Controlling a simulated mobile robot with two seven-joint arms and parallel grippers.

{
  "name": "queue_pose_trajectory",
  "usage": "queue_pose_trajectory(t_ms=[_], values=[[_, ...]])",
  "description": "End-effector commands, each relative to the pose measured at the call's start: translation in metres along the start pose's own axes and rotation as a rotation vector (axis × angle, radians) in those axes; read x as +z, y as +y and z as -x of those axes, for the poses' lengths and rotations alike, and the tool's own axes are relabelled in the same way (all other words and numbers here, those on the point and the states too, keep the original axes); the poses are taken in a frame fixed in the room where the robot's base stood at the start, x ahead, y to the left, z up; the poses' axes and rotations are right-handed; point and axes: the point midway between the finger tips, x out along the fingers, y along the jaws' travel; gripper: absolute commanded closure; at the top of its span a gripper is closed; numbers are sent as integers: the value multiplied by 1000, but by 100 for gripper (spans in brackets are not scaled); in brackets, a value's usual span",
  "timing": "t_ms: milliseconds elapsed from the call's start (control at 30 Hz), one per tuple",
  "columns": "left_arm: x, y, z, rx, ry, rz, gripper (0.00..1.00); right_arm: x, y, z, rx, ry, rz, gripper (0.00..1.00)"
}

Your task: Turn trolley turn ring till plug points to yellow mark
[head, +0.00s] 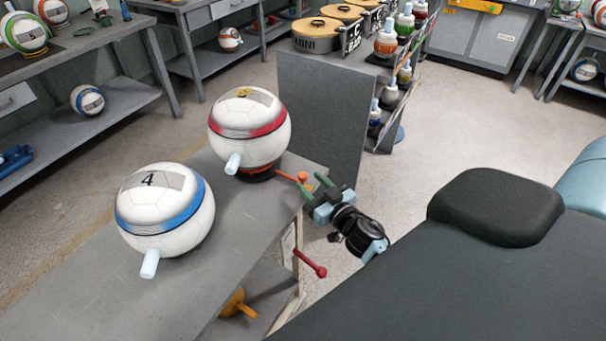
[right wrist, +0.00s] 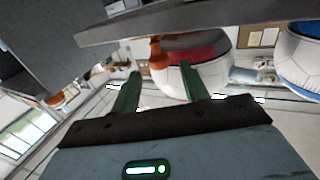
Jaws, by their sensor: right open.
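The ball with a red band (head: 249,125) sits on a dark turn ring (head: 258,176) at the trolley's (head: 200,290) far end. Its pale blue plug (head: 233,163) points toward the front left. An orange handle (head: 288,176) sticks out from the ring to the right, ending in a knob. My right gripper (head: 312,183) is open, its green fingers close to that knob. In the right wrist view the orange handle (right wrist: 157,52) shows between and beyond the fingertips; contact cannot be told. I cannot make out a yellow mark on the trolley. My left gripper is out of view.
A blue-banded ball (head: 165,210) with a pale plug stands nearer on the trolley. A red lever (head: 312,265) juts from the trolley's right side. A grey panel (head: 320,115) and a bottle rack (head: 390,100) stand behind. Floor to the right of the gripper is clear.

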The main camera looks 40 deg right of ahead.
Motion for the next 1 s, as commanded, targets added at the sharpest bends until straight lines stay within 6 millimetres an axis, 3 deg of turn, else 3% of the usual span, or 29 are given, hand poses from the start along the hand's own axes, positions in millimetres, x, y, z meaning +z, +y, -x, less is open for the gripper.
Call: queue_pose_trajectory(t_ms=[300, 700, 1000], values=[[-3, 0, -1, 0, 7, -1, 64, 0, 0, -38, -1, 0, -1, 55], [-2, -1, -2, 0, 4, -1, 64, 0, -1, -45, -1, 0, -1, 55], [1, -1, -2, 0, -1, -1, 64, 0, 0, -44, 0, -1, -1, 93]])
